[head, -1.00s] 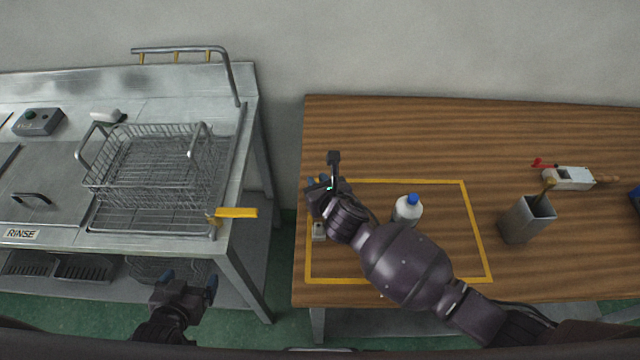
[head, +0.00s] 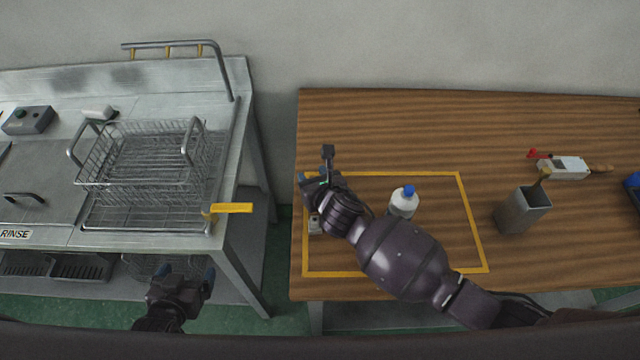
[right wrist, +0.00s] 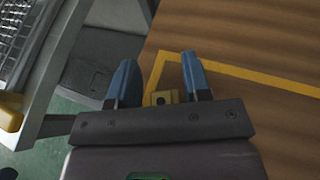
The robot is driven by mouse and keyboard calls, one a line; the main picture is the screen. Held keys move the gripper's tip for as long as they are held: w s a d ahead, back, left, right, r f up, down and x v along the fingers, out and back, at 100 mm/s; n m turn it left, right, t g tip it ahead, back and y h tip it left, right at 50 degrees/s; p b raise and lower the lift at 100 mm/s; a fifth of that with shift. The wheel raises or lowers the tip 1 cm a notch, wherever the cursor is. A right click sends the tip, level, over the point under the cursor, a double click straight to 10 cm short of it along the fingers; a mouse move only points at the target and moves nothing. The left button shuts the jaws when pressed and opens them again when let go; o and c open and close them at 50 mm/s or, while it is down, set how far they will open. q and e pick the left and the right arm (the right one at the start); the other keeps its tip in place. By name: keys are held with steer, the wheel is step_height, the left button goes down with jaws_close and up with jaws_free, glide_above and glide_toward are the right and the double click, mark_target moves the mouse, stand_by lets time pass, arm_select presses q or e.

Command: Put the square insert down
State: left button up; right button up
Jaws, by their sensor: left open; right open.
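A small brass-coloured block with a dark hole (right wrist: 163,97) shows between the blue fingers of my right gripper (right wrist: 160,74) in the right wrist view; it may be the square insert. The fingers are spread, with a gap visible at least on one side of the block. In the head view my right gripper (head: 310,177) is over the left edge of the wooden table, at the yellow outline's left side. A small pale grey piece (head: 314,225) shows just below it, partly covered by my arm. My left gripper (head: 187,275) is open and empty, in front of the steel counter.
A white bottle with a blue cap (head: 403,202) stands inside the yellow outline (head: 390,272), close to my right arm. A grey holder (head: 522,212) and a pale tool (head: 563,167) are further right. A wire basket (head: 140,160) sits on the steel counter (head: 215,85).

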steer(key=p+v, duration=0.1)
steer(key=v, duration=1.1)
steer(key=shift+d, duration=0.1)
